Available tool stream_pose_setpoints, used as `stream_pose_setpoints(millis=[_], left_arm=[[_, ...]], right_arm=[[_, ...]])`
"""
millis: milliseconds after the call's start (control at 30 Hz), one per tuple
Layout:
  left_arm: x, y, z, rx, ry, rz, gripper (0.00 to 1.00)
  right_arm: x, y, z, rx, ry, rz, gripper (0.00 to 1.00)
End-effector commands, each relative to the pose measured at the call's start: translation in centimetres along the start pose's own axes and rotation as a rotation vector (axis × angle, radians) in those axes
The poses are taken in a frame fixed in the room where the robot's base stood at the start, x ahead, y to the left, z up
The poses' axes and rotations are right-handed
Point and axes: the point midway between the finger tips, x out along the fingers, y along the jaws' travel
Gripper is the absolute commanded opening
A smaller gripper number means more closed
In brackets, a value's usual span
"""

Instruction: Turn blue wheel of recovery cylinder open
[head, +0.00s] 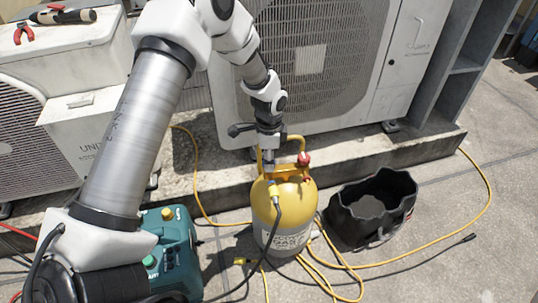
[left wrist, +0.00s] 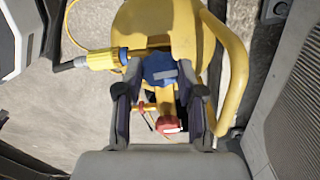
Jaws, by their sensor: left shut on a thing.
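The yellow recovery cylinder (head: 296,203) stands upright on the ground in the middle of the head view; its top also shows in the left wrist view (left wrist: 145,28). My left gripper (head: 269,157) reaches down to the valve on its top, inside the yellow handle (head: 296,139). In the left wrist view the blue wheel (left wrist: 160,68) lies between the tips of my left gripper (left wrist: 160,88), which is shut on it. The gripper hides the blue wheel in the head view. A red wheel (head: 304,158) is on the valve's other side. My right gripper is out of view.
A yellow hose fitting (head: 274,190) joins the valve. A teal machine (head: 178,250) stands left of the cylinder, a black open bag (head: 346,210) to its right. Yellow hoses (head: 400,262) loop over the ground. The condenser unit (head: 310,60) stands close behind on a concrete ledge.

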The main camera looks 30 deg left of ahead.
Motion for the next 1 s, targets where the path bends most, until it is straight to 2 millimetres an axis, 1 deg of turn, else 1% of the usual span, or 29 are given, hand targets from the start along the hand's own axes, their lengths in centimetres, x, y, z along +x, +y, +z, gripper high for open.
stream_pose_setpoints(millis=[33,167,400,700,1000], left_arm=[[-0.5,0.1,0.0,-0.027,-0.002,0.003,0.03],[-0.7,0.1,0.1,-0.119,-0.003,0.003,0.03],[-0.7,0.1,0.1,-0.336,-0.004,0.003,0.03],[-0.6,0.1,0.1,-0.622,-0.003,0.002,0.03],[-0.5,0.1,0.1,-0.908,-0.003,0.002,0.03]], right_arm=[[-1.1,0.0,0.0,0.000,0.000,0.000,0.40],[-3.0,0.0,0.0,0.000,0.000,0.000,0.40],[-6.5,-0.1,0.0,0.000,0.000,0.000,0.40],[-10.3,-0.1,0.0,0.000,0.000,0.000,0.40],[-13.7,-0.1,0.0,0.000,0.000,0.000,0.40]])
